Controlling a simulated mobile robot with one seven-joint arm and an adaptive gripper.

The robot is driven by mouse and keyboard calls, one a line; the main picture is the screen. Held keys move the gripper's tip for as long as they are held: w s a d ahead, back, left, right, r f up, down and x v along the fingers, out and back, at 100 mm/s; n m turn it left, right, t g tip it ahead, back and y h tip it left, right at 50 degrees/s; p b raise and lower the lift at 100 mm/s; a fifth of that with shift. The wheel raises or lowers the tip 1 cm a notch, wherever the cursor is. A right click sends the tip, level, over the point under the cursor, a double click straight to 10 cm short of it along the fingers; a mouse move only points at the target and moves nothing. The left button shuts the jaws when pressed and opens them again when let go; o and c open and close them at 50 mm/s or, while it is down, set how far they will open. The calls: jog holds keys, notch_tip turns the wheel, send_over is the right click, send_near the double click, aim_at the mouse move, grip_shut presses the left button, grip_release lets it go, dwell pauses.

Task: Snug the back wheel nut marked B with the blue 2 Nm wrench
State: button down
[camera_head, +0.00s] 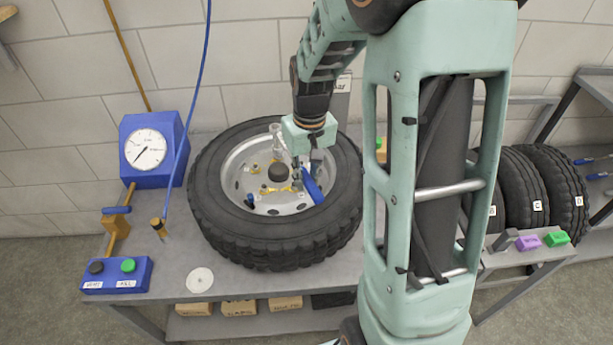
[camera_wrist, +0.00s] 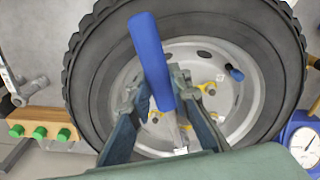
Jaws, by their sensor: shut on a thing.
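The wheel (camera_head: 225,235) lies flat on the grey bench, its pale rim facing up, with a dark hub cap (camera_head: 278,173) in the middle. Several brass-yellow nuts (camera_head: 254,168) sit around the rim; yellow pieces (camera_wrist: 207,87) also show in the wrist view. I cannot read which nut is marked B. My gripper (camera_head: 308,168) is over the right part of the rim, shut on the blue wrench (camera_head: 313,190). In the wrist view its blue handle (camera_wrist: 150,50) runs between my fingers (camera_wrist: 155,88), with a metal shaft below. Whether its working end touches a nut is unclear.
A small blue-and-black piece (camera_head: 250,201) sits on the rim's left side. A blue gauge box (camera_head: 155,178) and a two-button blue box (camera_head: 117,275) stand left. A blue hose (camera_head: 187,118) hangs beside the wheel. Spare tyres (camera_head: 548,195) stand at right.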

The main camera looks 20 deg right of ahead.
jog(key=shift+w+r, duration=0.1)
jog(key=shift+r, duration=0.25)
jog(key=shift+r+p, duration=0.4)
jog(key=shift+r, duration=0.05)
dwell(0.4)
jog(key=shift+r, duration=0.25)
